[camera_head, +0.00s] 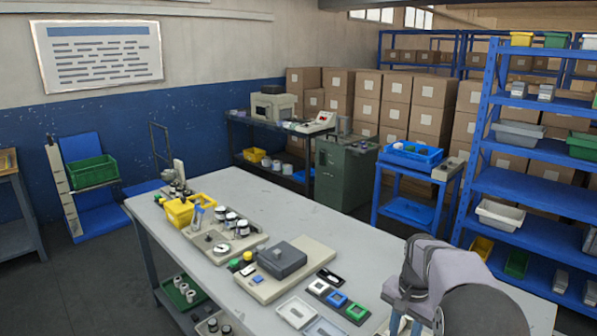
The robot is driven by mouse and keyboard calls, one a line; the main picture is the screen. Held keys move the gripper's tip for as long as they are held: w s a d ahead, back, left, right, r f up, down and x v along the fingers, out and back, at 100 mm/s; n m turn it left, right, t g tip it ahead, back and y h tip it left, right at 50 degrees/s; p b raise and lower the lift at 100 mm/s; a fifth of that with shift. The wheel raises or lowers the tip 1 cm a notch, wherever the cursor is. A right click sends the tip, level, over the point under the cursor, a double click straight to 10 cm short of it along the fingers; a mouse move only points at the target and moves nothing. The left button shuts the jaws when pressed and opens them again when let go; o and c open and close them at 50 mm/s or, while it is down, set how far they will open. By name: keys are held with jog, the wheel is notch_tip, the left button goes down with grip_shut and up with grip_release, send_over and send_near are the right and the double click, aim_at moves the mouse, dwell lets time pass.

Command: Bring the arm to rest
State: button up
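My arm shows at the lower right of the head view as grey, rounded links over the near right part of the table. It is folded close to the camera and cut off by the bottom edge. My gripper does not show, so its fingers and anything in them are hidden. The long grey table (345,232) lies below and to the left of the arm. A beige machine with a dark grey block (279,258) on top stands on the table, left of my arm and apart from it.
Small coloured square frames (337,298) and pale trays (296,311) lie near my arm. Yellow bins (180,212) and a board with jars (225,238) stand farther left. A blue cart (411,155) and blue shelving (530,180) stand behind. The table's far right part is clear.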

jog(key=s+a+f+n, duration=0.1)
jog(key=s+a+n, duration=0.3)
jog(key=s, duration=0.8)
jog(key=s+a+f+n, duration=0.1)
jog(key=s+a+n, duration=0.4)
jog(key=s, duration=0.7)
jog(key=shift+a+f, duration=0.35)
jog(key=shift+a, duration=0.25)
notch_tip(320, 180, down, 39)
jog(key=b, duration=3.8)
jog(key=shift+b, duration=0.35)
